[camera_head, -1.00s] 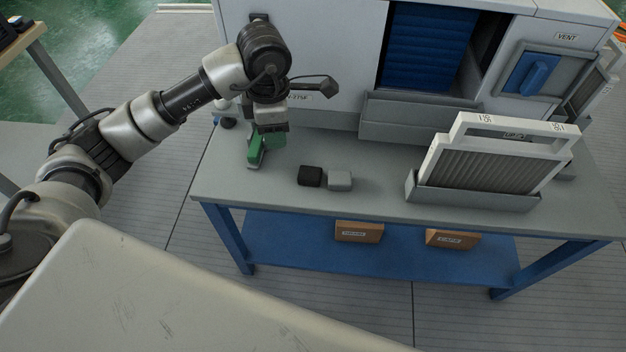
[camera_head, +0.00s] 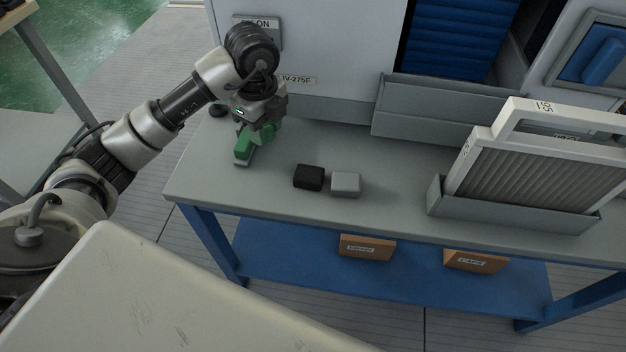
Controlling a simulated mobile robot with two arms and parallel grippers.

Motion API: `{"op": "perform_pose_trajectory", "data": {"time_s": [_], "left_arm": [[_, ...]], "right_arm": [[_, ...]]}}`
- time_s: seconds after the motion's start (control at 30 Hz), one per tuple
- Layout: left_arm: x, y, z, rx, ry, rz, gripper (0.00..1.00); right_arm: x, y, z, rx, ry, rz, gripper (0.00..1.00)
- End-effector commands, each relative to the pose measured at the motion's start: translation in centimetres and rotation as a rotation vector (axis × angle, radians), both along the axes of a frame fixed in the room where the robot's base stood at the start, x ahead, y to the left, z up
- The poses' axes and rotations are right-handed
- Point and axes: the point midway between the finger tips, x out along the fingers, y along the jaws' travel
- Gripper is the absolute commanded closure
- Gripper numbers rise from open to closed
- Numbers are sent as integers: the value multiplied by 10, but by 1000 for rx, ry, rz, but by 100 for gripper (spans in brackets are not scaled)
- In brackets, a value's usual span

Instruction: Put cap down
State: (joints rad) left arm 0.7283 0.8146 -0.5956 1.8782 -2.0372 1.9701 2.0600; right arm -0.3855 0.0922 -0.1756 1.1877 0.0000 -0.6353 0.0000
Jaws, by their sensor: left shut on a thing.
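My left gripper (camera_head: 251,148), with green fingers, is at the left end of the grey workbench (camera_head: 270,205), pointing down. It is shut on the cap, which is mostly hidden by the fingers; only a small grey edge shows at the fingertips, low over the bench top. I cannot tell whether it touches the bench. A black block (camera_head: 308,177) and a light grey block (camera_head: 345,184) sit side by side on the bench, to the right of the gripper. My right gripper is not in view.
A pleated filter (camera_head: 540,165) stands in a grey holder (camera_head: 520,212) at the right. A grey cabinet with an open bin (camera_head: 425,112) rises behind the bench. Labelled brown boxes (camera_head: 367,247) are on the blue lower shelf. The bench's front left is clear.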

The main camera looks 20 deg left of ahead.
Motion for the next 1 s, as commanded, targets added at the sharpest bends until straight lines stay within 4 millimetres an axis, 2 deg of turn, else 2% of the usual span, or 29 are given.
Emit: {"op": "perform_pose_trajectory", "data": {"time_s": [0.13, 0.4, 0.57, 0.8, 1.0], "left_arm": [[-1, 2, -14, 1, 5, 83, 91], [-1, 2, -60, 0, 4, 89, 91], [-1, 2, -72, 1, 3, 88, 91], [-1, 2, -103, 1, 4, 87, 91], [-1, 2, -105, 0, 1, 86, 91]], "right_arm": [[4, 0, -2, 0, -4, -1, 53], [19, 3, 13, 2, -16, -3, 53], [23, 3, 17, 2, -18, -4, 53], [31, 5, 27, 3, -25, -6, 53], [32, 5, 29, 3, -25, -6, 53]]}}
